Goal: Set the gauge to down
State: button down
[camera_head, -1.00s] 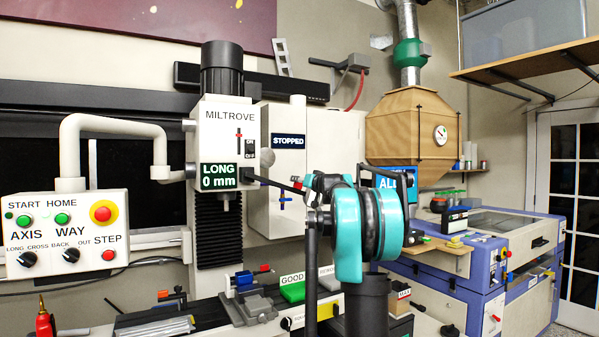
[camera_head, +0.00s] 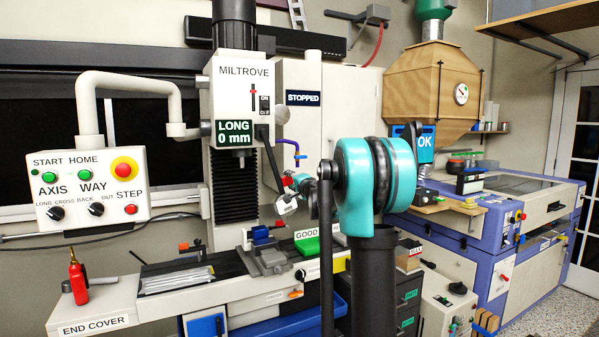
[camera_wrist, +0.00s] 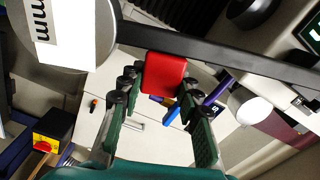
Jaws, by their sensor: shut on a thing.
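The gauge is a white round dial (camera_head: 286,206) on a black bar (camera_head: 268,160) that hangs from the mill head under the LONG 0 mm display. The bar slopes steeply down and to the right. In the wrist view the dial (camera_wrist: 75,35) is at the upper left, and the black bar (camera_wrist: 215,55) crosses the top. My gripper (camera_head: 297,188) is at the bar's lower end, partly hidden by my arm. In the wrist view its green fingers (camera_wrist: 160,85) are closed on a red tab (camera_wrist: 165,73) beside the bar.
The mill table (camera_head: 185,278) with a grey vise (camera_head: 265,258) lies below the gauge. A green GOOD block (camera_head: 308,242) is close by on the right. A control panel (camera_head: 90,185) hangs at the left. A blue hooked lever (camera_head: 290,144) is on the cabinet behind.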

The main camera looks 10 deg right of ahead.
jog(key=s+a+f+m, duration=0.1)
jog(key=a+f+m, duration=0.1)
jog(key=a, duration=0.4)
jog(key=shift+s+f+m, duration=0.15)
jog(key=shift+s+m, duration=0.1)
jog(key=shift+m, duration=0.55)
jog(key=c, duration=1)
grip_release()
jog(key=shift+a, duration=0.1)
jog(key=shift+c, duration=0.2)
jog(key=v, duration=1.2)
